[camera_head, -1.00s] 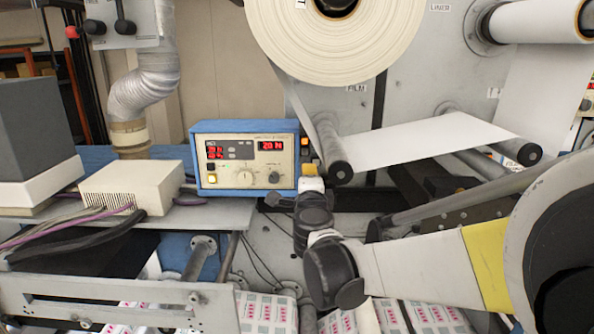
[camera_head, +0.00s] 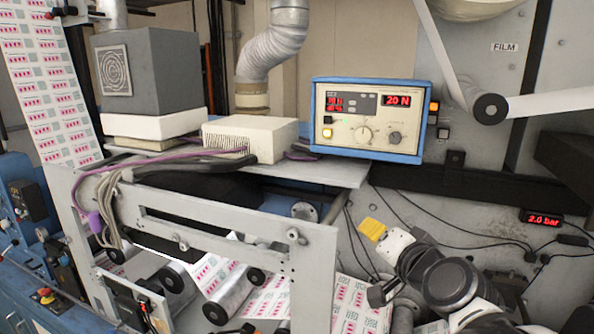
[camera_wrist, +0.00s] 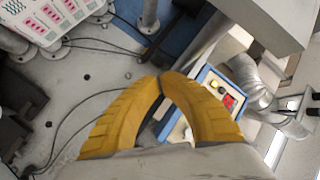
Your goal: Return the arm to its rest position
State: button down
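My arm (camera_head: 440,275) reaches in from the lower right in the head view, folded low in front of the grey machine panel. My gripper (camera_head: 364,228) has yellow fingers and points to the upper left, below the blue control box (camera_head: 420,158) and apart from it. In the wrist view, my gripper's two yellow fingers (camera_wrist: 164,78) curve together and their tips meet, with nothing visible held between them. The box shows 20 N in red and also appears behind the right finger in the wrist view (camera_wrist: 210,82).
A metal shelf (camera_head: 330,175) carries a white vented box (camera_head: 245,138) and a grey block (camera_head: 150,75). Black cables (camera_head: 455,240) hang across the panel near my gripper. A small display (camera_head: 542,219) reads 2.0 bar. Printed web (camera_head: 355,305) runs below.

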jog(key=s+d+f+n+g+h+b, duration=0.1)
jog(key=s+f+b, duration=0.3)
jog(key=f, duration=0.5)
jog(key=s+d+f+n+g+b, duration=0.1)
jog(key=s+f+n+g+b, duration=0.2)
jog(key=s+f, duration=0.5)
jog(key=s+d+f+n+g+h+b, duration=0.1)
jog(key=s+f+b, duration=0.4)
jog(key=f, duration=0.7)
jog(key=s+n+g, duration=0.1)
jog(key=g, duration=0.1)
jog(key=shift+d+n+g+h, duration=0.15)
jog(key=shift+n+g+h, duration=0.15)
jog(key=shift+f, duration=0.1)
